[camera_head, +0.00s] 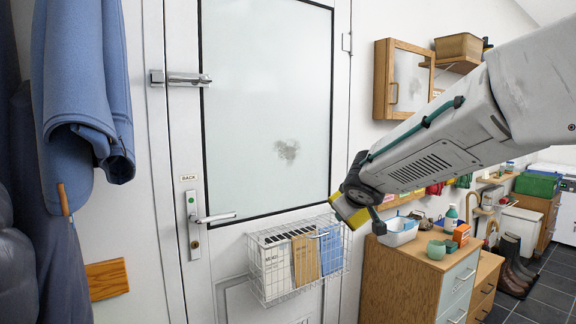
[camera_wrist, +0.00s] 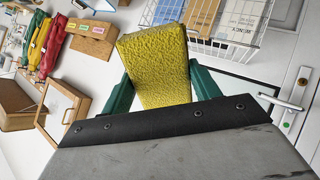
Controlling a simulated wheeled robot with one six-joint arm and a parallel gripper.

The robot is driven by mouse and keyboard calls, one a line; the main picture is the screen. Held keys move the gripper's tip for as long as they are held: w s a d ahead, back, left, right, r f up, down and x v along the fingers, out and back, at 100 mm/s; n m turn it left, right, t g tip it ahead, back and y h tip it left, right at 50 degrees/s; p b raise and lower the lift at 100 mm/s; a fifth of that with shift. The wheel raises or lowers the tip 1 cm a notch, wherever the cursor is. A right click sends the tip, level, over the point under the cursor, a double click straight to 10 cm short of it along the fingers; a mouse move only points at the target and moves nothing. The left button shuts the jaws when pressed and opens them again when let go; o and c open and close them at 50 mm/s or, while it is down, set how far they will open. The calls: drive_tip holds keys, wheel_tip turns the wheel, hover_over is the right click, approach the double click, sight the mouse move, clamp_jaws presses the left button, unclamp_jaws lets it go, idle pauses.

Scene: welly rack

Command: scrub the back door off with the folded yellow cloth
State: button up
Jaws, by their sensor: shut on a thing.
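The back door (camera_head: 225,120) is white with a large frosted glass pane and a "BACK" label above its lever handle (camera_head: 214,218). A grey smudge (camera_head: 287,150) shows on the lower right of the pane. My gripper (camera_head: 352,200) is right of the door, beside the wire basket's upper right. In the wrist view my gripper (camera_wrist: 158,88) has green fingers shut on the folded yellow cloth (camera_wrist: 155,55). The cloth (camera_head: 349,213) also shows at the gripper's end in the head view. It appears apart from the glass.
A wire basket (camera_head: 262,285) with folders hangs on the door below the pane. A wooden cabinet (camera_head: 385,80) is on the wall at right. A wooden drawer unit (camera_head: 405,275) with a white tub (camera_head: 399,234) stands below my arm. Blue coats (camera_head: 85,80) hang at left.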

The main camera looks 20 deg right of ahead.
drive_tip(key=a+r+n+t+y, duration=0.1)
drive_tip(key=s+r+n, duration=0.1)
drive_tip(key=shift+s+a+r+t+y, duration=0.1)
drive_tip(key=shift+a+r+t+y, duration=0.25)
drive_tip(key=shift+r+t+y, duration=0.05)
drive_tip(key=shift+s+a+r+n+t+y, duration=0.4)
drive_tip(key=shift+a+r+n+t+y, duration=0.25)
drive_tip(key=shift+a+n, duration=0.1)
drive_tip(key=s+a+r+n+t+y, duration=0.2)
drive_tip(key=a+r+n+t+y, duration=0.1)
drive_tip(key=a+y, duration=0.3)
drive_tip(key=shift+s+a+n, duration=0.25)
drive_tip(key=shift+s+n, duration=0.05)
drive_tip(key=shift+n, duration=0.25)
